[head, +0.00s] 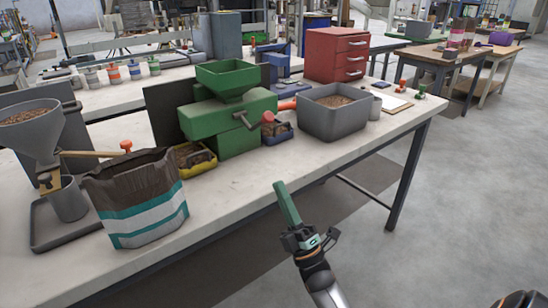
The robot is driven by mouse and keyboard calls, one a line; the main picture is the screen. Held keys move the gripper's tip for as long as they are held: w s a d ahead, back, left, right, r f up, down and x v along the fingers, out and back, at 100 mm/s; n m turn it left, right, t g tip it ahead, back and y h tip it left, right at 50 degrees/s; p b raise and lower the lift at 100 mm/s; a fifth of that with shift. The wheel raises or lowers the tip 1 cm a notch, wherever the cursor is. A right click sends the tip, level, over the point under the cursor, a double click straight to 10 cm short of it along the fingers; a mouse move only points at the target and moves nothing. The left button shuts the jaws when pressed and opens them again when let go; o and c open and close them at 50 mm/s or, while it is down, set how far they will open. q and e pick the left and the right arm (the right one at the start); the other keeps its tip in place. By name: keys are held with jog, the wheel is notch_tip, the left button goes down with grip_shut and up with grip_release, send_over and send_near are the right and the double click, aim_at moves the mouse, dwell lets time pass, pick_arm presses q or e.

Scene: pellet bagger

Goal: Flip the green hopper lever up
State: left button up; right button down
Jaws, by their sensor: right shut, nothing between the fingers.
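The green machine (215,118) stands on the white bench, with a square green hopper (227,76) on top. A thin dark lever with a red knob (268,117) is on its right front side. I cannot tell whether this lever is up or down. My right gripper (281,187) reaches up from the bottom, in front of the bench edge. Its long green fingers are shut and empty, well below and apart from the red knob. My left gripper is out of view.
A yellow bin (206,164) and a blue bin (289,137) sit by the machine. A grey tub (348,121) of pellets stands to the right. A brown bag (127,180) and grey funnel (36,143) with a wooden arm stand left. The floor right of the bench is clear.

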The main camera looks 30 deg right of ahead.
jog(key=d+p+x, duration=0.1)
jog(key=d+x, duration=0.2)
jog(key=x, duration=0.9)
jog(key=shift+w, duration=0.3)
jog(key=shift+a+r, duration=0.15)
jog(key=shift+r, duration=0.05)
